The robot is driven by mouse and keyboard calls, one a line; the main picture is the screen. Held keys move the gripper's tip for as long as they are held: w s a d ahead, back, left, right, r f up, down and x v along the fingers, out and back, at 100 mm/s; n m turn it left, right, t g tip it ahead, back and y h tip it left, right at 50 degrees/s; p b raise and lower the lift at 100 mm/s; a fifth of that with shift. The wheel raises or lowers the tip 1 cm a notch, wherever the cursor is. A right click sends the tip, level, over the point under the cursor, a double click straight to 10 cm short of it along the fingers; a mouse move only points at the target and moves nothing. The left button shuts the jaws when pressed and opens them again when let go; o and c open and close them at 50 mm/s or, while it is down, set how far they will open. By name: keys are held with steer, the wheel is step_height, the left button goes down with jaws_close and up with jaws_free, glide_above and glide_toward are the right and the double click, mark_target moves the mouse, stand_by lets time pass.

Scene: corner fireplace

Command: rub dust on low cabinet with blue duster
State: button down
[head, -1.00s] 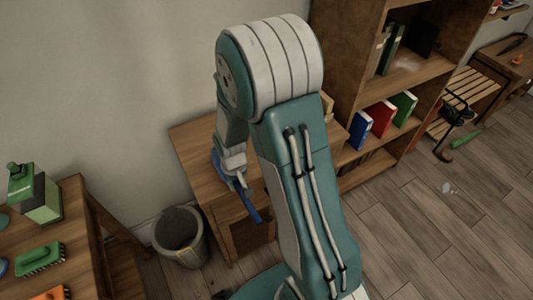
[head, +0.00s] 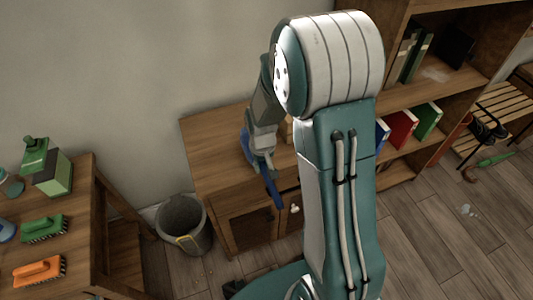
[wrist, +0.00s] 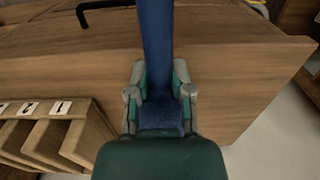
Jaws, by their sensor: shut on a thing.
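The low cabinet (head: 212,135) stands against the wall, with a bare wooden top and a door at its front. My gripper (head: 262,150) is above its top, shut on the blue duster (head: 270,188). The duster's blue handle slants down past the cabinet's front edge. In the wrist view, my gripper (wrist: 160,95) grips the blue duster (wrist: 156,40) with both fingers over the wooden cabinet top (wrist: 235,75). I see no dust on the visible part of the top. My arm hides its right part, and I cannot tell whether the duster touches the wood.
A tall bookcase (head: 400,90) stands to the right, with a pale patch on one shelf. A grey bin (head: 184,225) is left of the cabinet. A side table at far left holds a green brush (head: 44,228) and an orange brush (head: 40,271). A wooden organizer (wrist: 50,125) shows in the wrist view.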

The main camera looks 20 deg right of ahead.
steer(key=shift+a+r, duration=0.15)
steer(key=shift+r, duration=2.75)
steer(key=shift+a, duration=0.1)
steer(key=shift+a, duration=0.3)
steer(key=shift+d, duration=0.15)
